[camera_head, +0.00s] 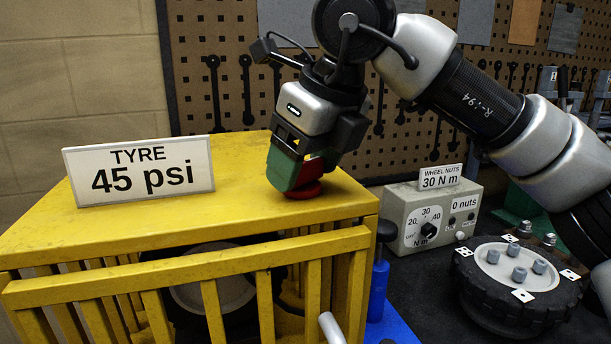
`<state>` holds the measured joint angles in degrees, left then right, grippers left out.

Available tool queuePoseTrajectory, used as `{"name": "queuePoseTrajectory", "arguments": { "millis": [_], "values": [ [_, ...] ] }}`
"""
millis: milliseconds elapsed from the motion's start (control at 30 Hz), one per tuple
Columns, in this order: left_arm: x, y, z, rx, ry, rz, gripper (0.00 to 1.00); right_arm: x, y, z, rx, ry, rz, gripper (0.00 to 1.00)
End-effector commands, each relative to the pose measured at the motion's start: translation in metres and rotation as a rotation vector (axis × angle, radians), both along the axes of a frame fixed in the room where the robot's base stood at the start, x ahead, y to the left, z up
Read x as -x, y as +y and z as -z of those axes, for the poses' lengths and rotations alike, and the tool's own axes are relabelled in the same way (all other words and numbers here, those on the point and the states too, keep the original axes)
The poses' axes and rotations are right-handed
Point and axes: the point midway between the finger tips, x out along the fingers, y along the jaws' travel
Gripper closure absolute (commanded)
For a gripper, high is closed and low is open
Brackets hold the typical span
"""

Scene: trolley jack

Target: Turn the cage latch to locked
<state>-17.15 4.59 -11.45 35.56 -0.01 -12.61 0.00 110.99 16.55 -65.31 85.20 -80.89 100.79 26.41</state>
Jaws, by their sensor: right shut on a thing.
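The yellow cage (120,240) stands at the left, with a barred front and a flat top. A red latch knob (303,192) sits on the cage top near its right front corner, mostly covered by my fingers. My right gripper (299,176) points down over it from the upper right and is shut on it. The green finger hides most of the knob, so its turn position and any lock marks cannot be read. My left gripper is not in view.
A sign reading TYRE 45 psi (140,171) stands on the cage top. A pegboard (235,80) is behind.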

Motion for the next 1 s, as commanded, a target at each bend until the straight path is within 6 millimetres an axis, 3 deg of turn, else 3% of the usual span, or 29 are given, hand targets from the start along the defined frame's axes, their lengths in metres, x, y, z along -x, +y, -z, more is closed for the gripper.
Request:
{"name": "queuePoseTrajectory", "arguments": {
  "millis": [500,1000],
  "values": [
    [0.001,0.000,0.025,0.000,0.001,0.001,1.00,0.001,0.000,-0.001,-0.004,-0.005,0.415,0.56],
    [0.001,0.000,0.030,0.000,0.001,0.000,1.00,0.001,0.000,-0.002,-0.005,-0.002,0.546,0.56]
  ]
}}
